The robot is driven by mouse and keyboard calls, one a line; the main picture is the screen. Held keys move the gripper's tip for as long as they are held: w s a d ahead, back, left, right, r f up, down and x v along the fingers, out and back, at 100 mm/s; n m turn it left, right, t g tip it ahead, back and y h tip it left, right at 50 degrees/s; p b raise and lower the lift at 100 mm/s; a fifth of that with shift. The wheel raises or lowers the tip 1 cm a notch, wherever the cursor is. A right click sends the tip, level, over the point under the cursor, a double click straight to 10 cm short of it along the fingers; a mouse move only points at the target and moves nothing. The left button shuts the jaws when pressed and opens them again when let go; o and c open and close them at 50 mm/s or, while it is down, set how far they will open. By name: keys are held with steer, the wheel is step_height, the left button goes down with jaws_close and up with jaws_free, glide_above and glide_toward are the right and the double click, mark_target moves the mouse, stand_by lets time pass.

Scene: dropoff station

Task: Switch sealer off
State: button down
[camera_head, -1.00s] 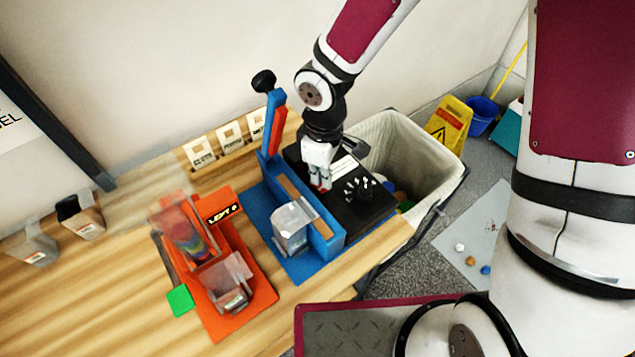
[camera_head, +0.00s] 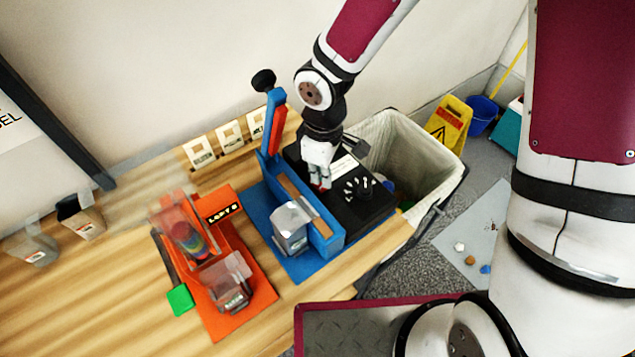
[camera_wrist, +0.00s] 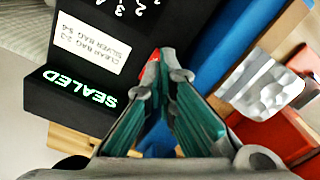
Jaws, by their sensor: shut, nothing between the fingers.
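The sealer is a blue clamp frame (camera_head: 322,243) with a raised blue and red lever arm ending in a black knob (camera_head: 263,81). Its black control box (camera_head: 349,206) carries a dial and a white label. In the wrist view, a display on the box (camera_wrist: 78,88) reads "SEALED" in lit letters. A small red switch (camera_wrist: 148,74) shows beside my fingertips; its position cannot be told. A silver bag (camera_head: 290,226) stands at the sealer's front. My gripper (camera_head: 320,186) is shut and empty, pointing down at the box top by the switch. It also shows in the wrist view (camera_wrist: 171,66); contact is unclear.
An orange dispenser (camera_head: 252,288) with a clear container stands left of the sealer. A lined bin (camera_head: 395,135) stands right of the table.

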steer(key=shift+f+b, duration=0.75)
steer(key=shift+f, duration=0.45)
stand_by(0.8)
steer(key=shift+r+p, duration=1.9)
steer(key=shift+r, duration=0.75)
steer(key=shift+r+p, duration=0.5)
steer(key=shift+r, duration=0.4)
